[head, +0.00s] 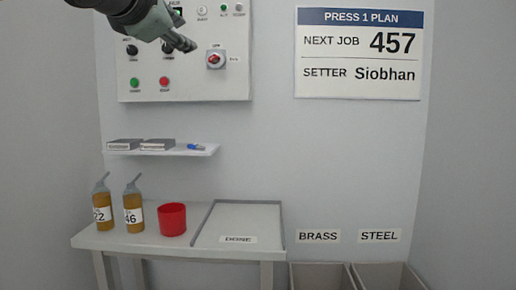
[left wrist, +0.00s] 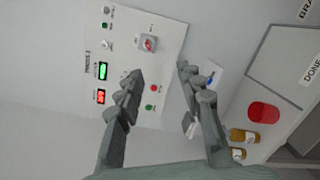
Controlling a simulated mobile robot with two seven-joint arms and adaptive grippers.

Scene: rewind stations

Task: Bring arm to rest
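My left gripper (head: 184,43) comes in at the top left of the head view, in front of the upper part of the grey control panel (head: 192,88). In the left wrist view the two fingers of this gripper (left wrist: 158,74) stand well apart with nothing between them. The panel also shows there (left wrist: 138,50), with a red rotary switch (left wrist: 148,43), a green display (left wrist: 102,71) and a red display (left wrist: 101,96). In the head view the rotary switch (head: 215,59) is right of the fingertips; the arm hides the panel's upper left part. My right gripper is not in view.
Below the panel, a small shelf (head: 190,152) holds dark boxes and a blue item. A table (head: 150,240) bears two amber bottles, a red cup (head: 172,219) and a DONE tray (head: 238,239). BRASS and STEEL bins (head: 322,277) stand at the right.

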